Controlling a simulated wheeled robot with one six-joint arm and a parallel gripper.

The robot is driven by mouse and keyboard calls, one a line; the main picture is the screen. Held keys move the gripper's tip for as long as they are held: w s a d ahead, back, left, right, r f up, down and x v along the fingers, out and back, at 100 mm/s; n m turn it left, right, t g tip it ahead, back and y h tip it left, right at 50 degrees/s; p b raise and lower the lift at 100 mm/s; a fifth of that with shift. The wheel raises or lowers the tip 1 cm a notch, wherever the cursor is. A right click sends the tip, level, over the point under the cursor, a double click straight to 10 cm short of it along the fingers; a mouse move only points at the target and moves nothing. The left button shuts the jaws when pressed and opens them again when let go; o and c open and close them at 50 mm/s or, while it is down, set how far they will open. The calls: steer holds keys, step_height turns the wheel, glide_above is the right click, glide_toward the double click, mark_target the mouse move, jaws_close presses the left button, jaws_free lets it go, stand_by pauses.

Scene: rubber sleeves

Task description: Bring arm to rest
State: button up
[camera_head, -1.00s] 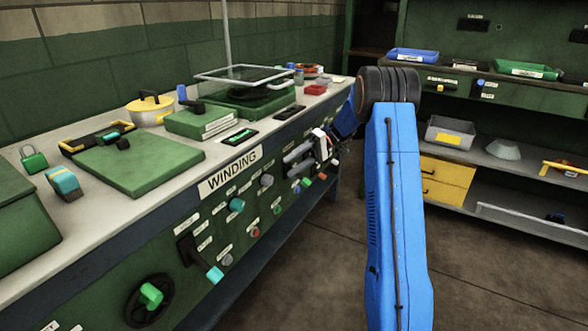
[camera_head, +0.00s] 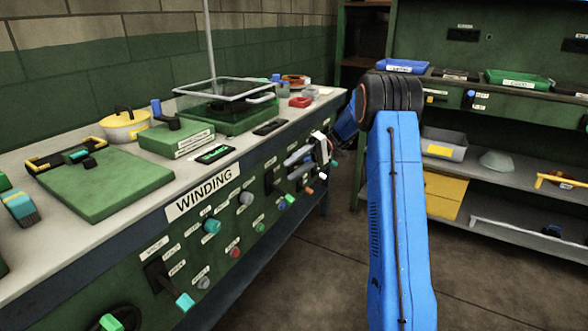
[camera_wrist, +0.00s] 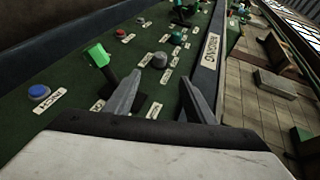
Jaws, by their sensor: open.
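My blue arm (camera_head: 402,220) rises from the bottom of the head view to a black ribbed joint, then folds away to the left. My gripper (camera_head: 298,157) is in front of the bench's green control panel, to the right of the WINDING label (camera_head: 202,192). In the wrist view, the two grey fingers of my gripper (camera_wrist: 160,88) are apart with nothing between them. A green lever (camera_wrist: 97,56) stands on the panel just beyond the left finger. I cannot tell how far the fingertips are from the panel.
The panel holds several knobs, a blue INCH button (camera_wrist: 38,93) and a cyan-tipped lever (camera_head: 184,301). On the bench top are a yellow pot (camera_head: 125,125) and a clear-lidded box (camera_head: 225,103). The floor between is bare.

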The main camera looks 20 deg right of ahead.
steer(key=shift+a, duration=0.1)
steer(key=s+a+r+m+t+h, duration=0.1)
steer(key=s+a+r+h, duration=0.15)
steer(key=s, duration=0.55)
steer(key=s+a+r+m+h, duration=0.1)
steer(key=s+a+r+h, duration=0.2)
steer(key=s, duration=0.4)
steer(key=s+a+r+t+h, duration=0.15)
steer(key=s+a, duration=0.25)
steer(key=s, duration=0.4)
steer(key=s+d+f+t+h, duration=0.1)
steer(key=s+t+h, duration=0.1)
steer(key=s, duration=0.5)
steer(key=s+d+f+m+t+h, duration=0.1)
steer(key=s+f+h, duration=0.1)
steer(key=s, duration=0.5)
steer(key=s+d+f+m+t+h, duration=0.1)
steer(key=s+t+h, duration=0.1)
steer(key=s, duration=0.5)
steer(key=shift+s+d+f+t+h, duration=0.2)
steer(key=shift+s+d+t+h, duration=0.1)
steer(key=shift+s+t+h, duration=0.15)
steer(key=shift+w, duration=0.1)
steer(key=shift+c, duration=0.6)
